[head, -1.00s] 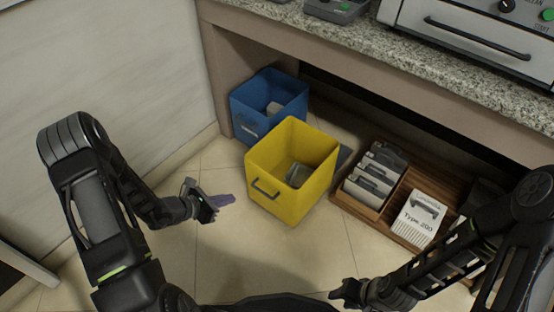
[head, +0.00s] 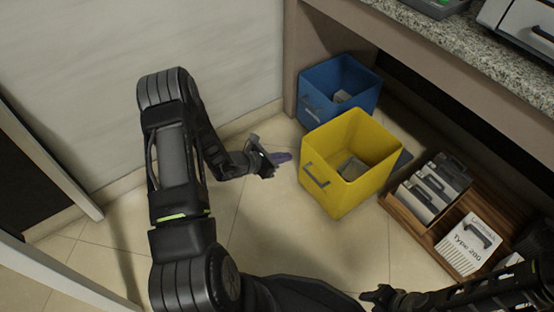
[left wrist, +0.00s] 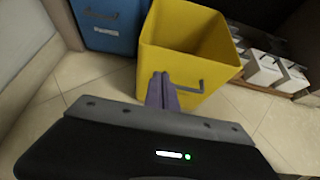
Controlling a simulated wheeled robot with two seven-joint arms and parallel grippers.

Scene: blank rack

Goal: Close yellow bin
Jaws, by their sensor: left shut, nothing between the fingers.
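The yellow bin (head: 333,197) stands on the tiled floor in front of the counter, with its top open and a grey item (head: 352,167) inside. A dark handle (head: 315,175) is on its front wall. My left gripper (head: 283,157) has purple fingers, shut and empty, just left of the bin in the head view. In the left wrist view the shut fingers (left wrist: 162,90) point toward the yellow bin (left wrist: 190,75) and its handle (left wrist: 188,88); contact cannot be told. My right gripper (head: 381,295) is at the bottom of the head view, its jaws unclear.
A blue bin (head: 313,104) stands behind the yellow one, by the wall. A wooden tray (head: 405,217) with grey-white boxes is at the right. The granite counter (head: 440,40) overhangs behind. Bare floor (head: 270,225) lies in front of the yellow bin.

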